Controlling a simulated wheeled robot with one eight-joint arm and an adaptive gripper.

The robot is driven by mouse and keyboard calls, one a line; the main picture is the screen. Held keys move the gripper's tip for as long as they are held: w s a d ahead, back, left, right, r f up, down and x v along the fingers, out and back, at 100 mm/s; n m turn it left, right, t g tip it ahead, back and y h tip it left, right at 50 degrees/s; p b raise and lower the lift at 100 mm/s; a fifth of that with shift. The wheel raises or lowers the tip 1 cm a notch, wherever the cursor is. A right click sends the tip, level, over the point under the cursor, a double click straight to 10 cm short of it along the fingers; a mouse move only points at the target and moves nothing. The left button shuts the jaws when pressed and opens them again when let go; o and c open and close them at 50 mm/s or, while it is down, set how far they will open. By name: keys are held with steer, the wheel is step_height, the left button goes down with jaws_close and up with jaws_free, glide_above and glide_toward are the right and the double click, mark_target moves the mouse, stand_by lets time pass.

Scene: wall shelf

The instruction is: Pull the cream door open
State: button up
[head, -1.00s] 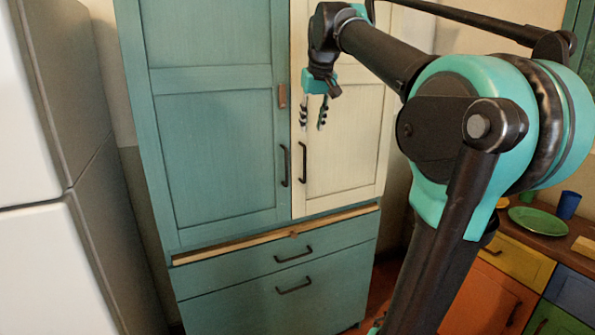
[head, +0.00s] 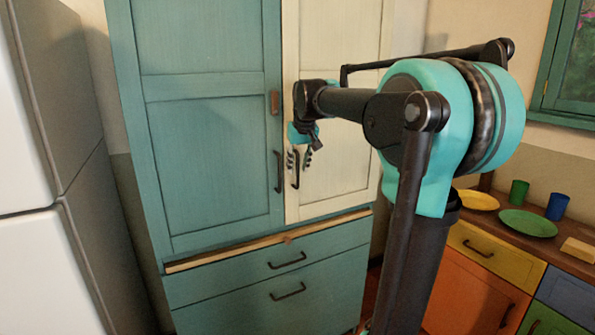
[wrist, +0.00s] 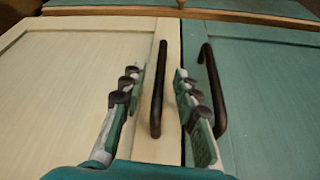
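The cream door (head: 336,150) is the right door of the tall cabinet and looks closed. It also fills the left of the wrist view (wrist: 70,90). Its dark bar handle (wrist: 157,95) runs along the door's edge beside the teal door. My gripper (wrist: 160,76) is open, with one finger on each side of this handle. Gaps show between the handle and both fingers; I cannot tell how deep the handle sits between them. In the head view my gripper (head: 299,160) is at the handle and partly covers it.
The teal door (head: 210,160) has its own dark handle (wrist: 215,90), close to my right finger in the wrist view. A wooden ledge (head: 265,242) and teal drawers (head: 280,262) lie below. A fridge (head: 50,120) stands left, and a counter with plates (head: 527,223) right.

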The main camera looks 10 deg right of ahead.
steer(key=shift+x, duration=1.15)
steer(key=shift+c, duration=0.6)
jaws_close()
